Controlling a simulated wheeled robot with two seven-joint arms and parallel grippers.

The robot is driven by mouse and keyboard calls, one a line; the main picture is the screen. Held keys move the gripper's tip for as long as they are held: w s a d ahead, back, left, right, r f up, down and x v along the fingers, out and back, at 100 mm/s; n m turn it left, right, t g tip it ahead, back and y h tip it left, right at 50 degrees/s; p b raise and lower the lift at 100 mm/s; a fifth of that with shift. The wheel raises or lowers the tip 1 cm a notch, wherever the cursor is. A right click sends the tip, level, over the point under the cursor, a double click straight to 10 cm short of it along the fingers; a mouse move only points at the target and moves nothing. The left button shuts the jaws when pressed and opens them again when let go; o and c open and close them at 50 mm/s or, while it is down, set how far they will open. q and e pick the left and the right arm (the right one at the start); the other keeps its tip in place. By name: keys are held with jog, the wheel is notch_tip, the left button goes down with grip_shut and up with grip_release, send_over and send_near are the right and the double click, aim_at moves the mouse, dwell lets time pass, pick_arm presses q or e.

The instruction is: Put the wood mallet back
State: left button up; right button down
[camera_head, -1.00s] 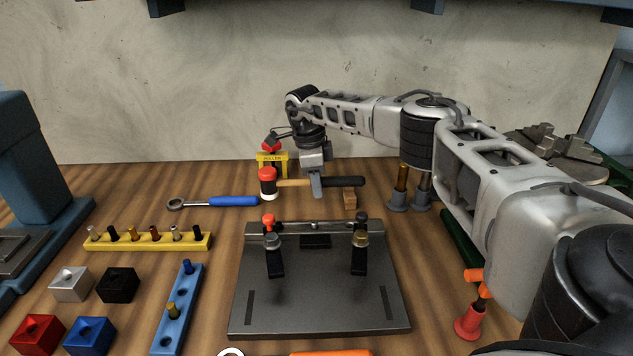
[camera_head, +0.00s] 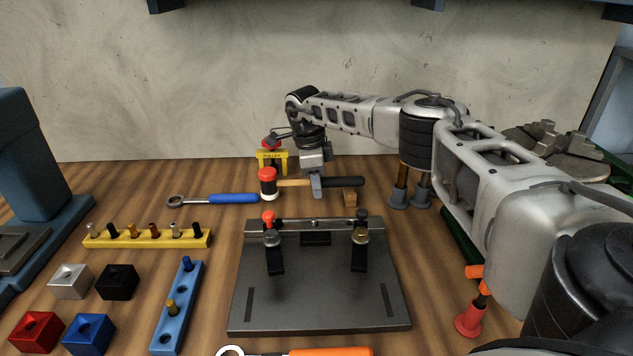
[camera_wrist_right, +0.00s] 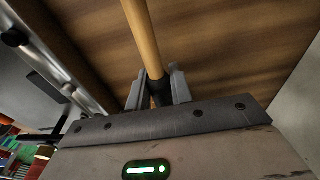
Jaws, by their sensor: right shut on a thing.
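The wood mallet (camera_head: 292,183) lies level and crosswise behind the grey fixture plate, with its red and white head at the left and its black grip at the right. My right gripper (camera_head: 316,190) points down and is shut on the handle, where the wood meets the black grip. The right wrist view shows the fingers (camera_wrist_right: 158,90) on both sides of the handle (camera_wrist_right: 142,38). A small wooden block (camera_head: 350,199) is under the grip's end; I cannot tell whether they touch. My left gripper is not in view.
A yellow labelled stand (camera_head: 271,156) is behind the mallet head. A blue-handled wrench (camera_head: 232,199) lies left. The fixture plate (camera_head: 318,298) with two clamps is in front. Grey-based posts (camera_head: 398,197) stand right. Bare wood lies between the wrench and yellow rack (camera_head: 148,241).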

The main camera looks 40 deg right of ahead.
jog(key=shift+f, duration=0.6)
jog(key=c, duration=1.2)
grip_release()
jog(key=shift+o, duration=0.2)
notch_tip(320, 180, up, 16)
jog(key=w+a+b, duration=0.1)
jog(key=shift+w+a, duration=0.15)
jog(key=shift+a, duration=0.15)
jog(key=shift+f, duration=0.1)
